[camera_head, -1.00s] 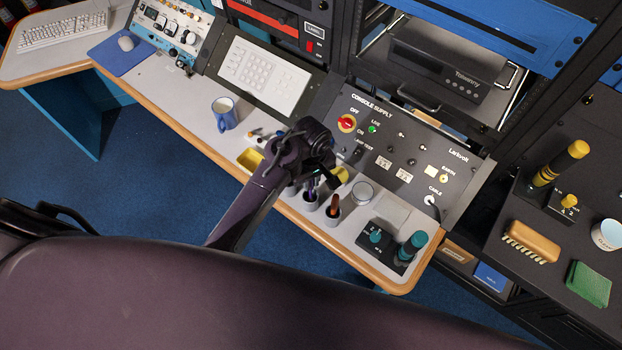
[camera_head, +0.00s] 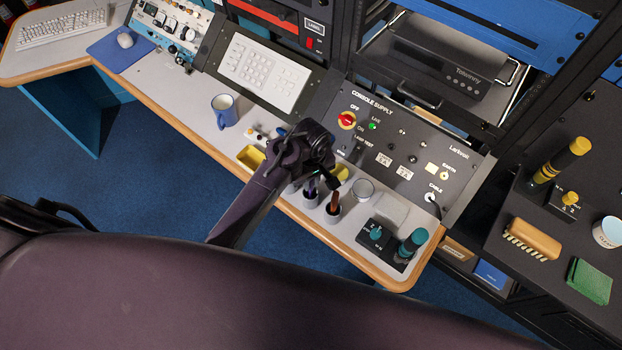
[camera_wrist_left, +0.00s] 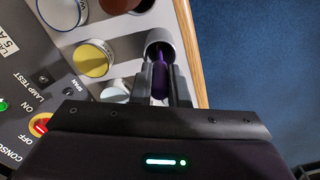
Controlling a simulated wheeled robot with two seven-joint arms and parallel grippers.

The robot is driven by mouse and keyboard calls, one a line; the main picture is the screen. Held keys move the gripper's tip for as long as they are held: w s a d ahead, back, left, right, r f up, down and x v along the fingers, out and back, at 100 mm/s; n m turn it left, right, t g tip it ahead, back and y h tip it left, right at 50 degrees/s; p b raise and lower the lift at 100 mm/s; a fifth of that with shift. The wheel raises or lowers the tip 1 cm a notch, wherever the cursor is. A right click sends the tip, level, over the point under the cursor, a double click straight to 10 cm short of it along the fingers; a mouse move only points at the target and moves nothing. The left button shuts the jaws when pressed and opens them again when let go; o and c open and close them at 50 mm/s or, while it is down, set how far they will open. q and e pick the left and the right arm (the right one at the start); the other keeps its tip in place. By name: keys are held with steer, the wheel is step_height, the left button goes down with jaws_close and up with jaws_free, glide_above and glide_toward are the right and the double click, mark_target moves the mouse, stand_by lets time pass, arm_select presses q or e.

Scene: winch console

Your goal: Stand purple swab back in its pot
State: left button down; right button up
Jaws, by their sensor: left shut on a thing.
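The purple swab (camera_wrist_left: 160,78) is upright between the fingers of my left gripper (camera_wrist_left: 161,88), which is shut on it. In the left wrist view its far end overlaps the mouth of a grey pot (camera_wrist_left: 158,37). How deep it sits in the pot is hard to tell. In the head view my left gripper (camera_head: 322,178) is over the front row of pots, and the pot (camera_head: 310,201) shows just below it, partly covered by the gripper. My right gripper is not in view.
A round lidded jar (camera_head: 363,189) and a teal-knobbed control box (camera_head: 384,238) stand to the right. The console panel rises behind.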

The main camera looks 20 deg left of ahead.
arm_select(q)
steer(key=shift+f, duration=0.1)
steer(key=c, duration=1.3)
jaws_free()
step_height(320, 180, up, 3)
steer(key=p, duration=0.3)
steer(key=shift+r, duration=3.5)
